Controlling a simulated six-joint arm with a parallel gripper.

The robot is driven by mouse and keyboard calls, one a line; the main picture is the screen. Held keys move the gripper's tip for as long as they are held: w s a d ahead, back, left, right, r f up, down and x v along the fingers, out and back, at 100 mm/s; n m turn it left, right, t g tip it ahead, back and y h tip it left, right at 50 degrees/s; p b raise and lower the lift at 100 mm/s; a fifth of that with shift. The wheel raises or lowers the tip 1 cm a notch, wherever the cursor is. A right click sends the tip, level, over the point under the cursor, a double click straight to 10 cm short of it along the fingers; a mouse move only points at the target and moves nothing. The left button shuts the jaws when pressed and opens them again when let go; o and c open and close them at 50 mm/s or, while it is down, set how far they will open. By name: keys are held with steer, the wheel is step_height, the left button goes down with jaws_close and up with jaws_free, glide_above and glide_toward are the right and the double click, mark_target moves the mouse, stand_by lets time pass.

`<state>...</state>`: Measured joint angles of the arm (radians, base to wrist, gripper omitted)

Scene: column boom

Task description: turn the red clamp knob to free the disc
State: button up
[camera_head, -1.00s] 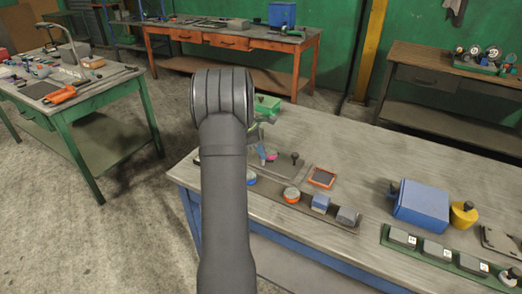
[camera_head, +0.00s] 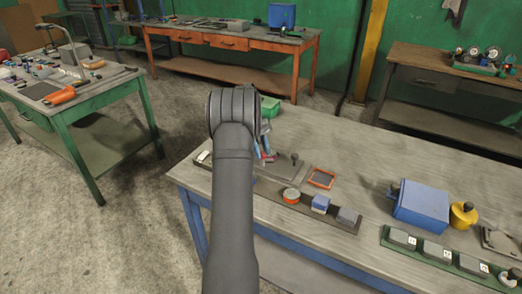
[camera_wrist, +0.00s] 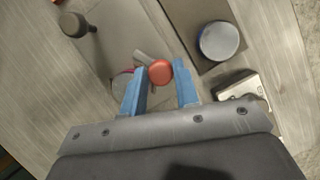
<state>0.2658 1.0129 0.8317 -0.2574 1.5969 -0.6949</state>
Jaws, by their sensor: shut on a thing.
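The red clamp knob (camera_wrist: 160,72) shows as a small round red cap in the wrist view. My gripper (camera_wrist: 161,70) has its two blue fingers on either side of the knob, shut on it. A grey clamp bar (camera_wrist: 146,58) lies next to the knob. A pinkish and grey round edge, perhaps the disc, is mostly hidden behind the left finger. In the head view my gripper (camera_head: 266,148) is low over the plate (camera_head: 292,172) on the workbench, and my arm hides part of it.
A dark upright peg (camera_wrist: 75,23) stands on the plate. In the head view an orange-rimmed tray (camera_head: 321,179) and a blue box (camera_head: 420,204) stand to the right.

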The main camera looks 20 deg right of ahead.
steer(key=m+y, duration=0.1)
steer(key=m, duration=0.1)
steer(key=m+y, duration=0.1)
steer(key=m, duration=0.2)
steer(key=shift+d, duration=0.2)
stand_by(0.4)
steer(key=o, duration=1)
steer(key=shift+v, duration=3.8)
steer(key=shift+w, duration=0.1)
steer(key=shift+f, duration=0.1)
